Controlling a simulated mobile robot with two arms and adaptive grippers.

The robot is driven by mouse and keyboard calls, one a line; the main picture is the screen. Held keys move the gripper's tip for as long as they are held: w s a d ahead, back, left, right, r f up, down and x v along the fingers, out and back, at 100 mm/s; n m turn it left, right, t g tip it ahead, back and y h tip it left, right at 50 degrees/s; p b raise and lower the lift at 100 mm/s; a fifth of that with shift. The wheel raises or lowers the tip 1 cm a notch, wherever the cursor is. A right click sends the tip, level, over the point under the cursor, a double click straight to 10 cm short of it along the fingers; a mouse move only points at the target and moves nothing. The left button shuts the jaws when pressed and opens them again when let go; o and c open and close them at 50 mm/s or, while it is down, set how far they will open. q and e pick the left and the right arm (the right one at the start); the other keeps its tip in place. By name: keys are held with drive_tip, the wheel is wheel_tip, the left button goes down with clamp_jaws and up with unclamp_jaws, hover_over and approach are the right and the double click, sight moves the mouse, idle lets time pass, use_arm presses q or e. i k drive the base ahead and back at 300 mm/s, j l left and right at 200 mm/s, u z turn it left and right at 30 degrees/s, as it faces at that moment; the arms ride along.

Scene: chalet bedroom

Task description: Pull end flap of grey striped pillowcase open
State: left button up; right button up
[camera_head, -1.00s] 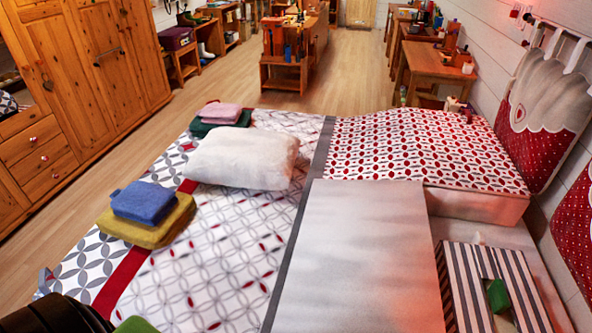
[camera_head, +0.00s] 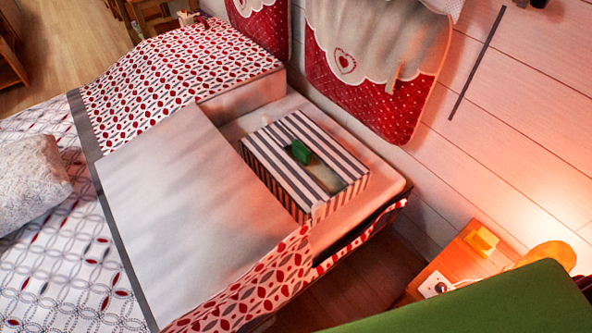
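The grey striped pillowcase (camera_head: 274,157) lies on the bare white head end of the bed, beside the wall. It has a boxy shape with dark grey and white stripes. A small green piece (camera_head: 301,152) sits on its top. Right of that piece is a darker gap with something pale (camera_head: 322,174) showing in it; I cannot tell whether this gap is at the end flap. Neither of my grippers is in view, and nothing is seen touching the pillowcase.
A folded-back white sheet (camera_head: 185,210) borders the pillowcase on the left. A red-patterned cover (camera_head: 175,75) lies beyond, and a white cushion (camera_head: 30,180) at far left. A wooden bedside table (camera_head: 455,262) stands right. A large green shape (camera_head: 490,308) fills the lower right corner.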

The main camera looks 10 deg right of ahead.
sight(341, 199)
drive_tip(key=z, duration=0.8)
drive_tip(key=l+z, duration=0.15)
drive_tip(key=l, duration=0.25)
drive_tip(key=i, duration=0.05)
